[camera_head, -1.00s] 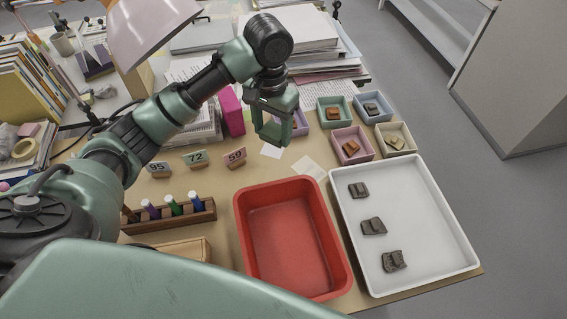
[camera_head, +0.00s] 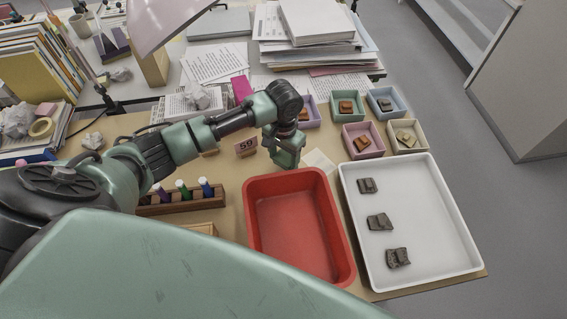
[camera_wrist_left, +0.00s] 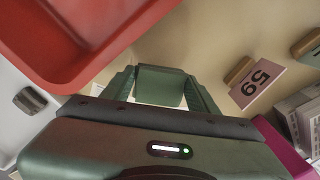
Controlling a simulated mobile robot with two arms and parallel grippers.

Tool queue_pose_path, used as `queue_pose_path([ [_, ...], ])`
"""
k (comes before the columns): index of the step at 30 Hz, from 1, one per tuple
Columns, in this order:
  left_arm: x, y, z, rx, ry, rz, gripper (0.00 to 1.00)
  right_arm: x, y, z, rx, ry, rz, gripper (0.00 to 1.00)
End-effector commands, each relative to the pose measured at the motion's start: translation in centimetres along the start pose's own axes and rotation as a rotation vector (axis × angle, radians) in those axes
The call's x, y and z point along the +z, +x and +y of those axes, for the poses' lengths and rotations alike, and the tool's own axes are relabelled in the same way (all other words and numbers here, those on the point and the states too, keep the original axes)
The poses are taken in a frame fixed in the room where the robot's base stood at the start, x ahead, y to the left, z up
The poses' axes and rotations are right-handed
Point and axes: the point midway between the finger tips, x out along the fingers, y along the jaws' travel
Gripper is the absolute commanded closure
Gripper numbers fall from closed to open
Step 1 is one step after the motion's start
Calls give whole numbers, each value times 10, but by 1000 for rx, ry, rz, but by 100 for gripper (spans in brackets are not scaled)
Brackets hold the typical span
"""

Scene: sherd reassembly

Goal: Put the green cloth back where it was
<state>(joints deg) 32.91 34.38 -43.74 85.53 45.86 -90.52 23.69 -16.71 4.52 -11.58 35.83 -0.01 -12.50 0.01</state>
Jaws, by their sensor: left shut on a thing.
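My left gripper (camera_head: 287,152) is above the table, just behind the red tray's far edge and beside the number 59 card. In the left wrist view, my left gripper (camera_wrist_left: 160,72) is shut on a green piece (camera_wrist_left: 160,86) that spans between the fingers. It looks like the green cloth, but its colour blends with the fingers and its outline is unclear. In the head view the gripper hides it. No other green cloth shows. My right gripper is not in view.
The red tray (camera_head: 249,215) is empty. A white tray (camera_head: 450,262) holds three dark sherds (camera_head: 379,222). Several small coloured boxes with pieces stand behind it. The number 59 card (camera_head: 246,146) and a wooden vial rack (camera_head: 170,207) are to the left. A pale paper (camera_head: 320,160) lies behind the trays.

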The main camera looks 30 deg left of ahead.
Motion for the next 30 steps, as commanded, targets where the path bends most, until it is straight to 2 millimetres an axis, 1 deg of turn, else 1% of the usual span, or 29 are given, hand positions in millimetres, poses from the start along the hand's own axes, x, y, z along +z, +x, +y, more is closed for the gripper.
queue_pose_path([
  [1, 2, 10, 0, -1, 0, -6, 79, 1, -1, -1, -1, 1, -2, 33],
  [3, 2, 21, 0, -1, 0, -6, 79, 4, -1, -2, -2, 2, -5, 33],
  [6, 1, 32, 0, 0, 0, -4, 79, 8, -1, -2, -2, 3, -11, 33],
  [10, 1, 35, 0, 0, 1, -2, 79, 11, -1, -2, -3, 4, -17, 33],
  [15, 1, 35, 0, 0, 1, -2, 79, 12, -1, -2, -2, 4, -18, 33],
  [20, 1, 39, 0, 0, 0, -3, 79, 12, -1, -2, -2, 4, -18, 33],
  [21, 1, 39, 0, -1, 0, -2, 30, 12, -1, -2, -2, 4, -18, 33],
  [22, 1, 39, 0, -1, 0, -2, 21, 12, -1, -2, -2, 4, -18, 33],
  [23, 1, 39, 0, -1, 0, -2, 19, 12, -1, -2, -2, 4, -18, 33],
  [30, 1, 38, 0, -1, 0, -2, 19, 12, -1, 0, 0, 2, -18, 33],
])
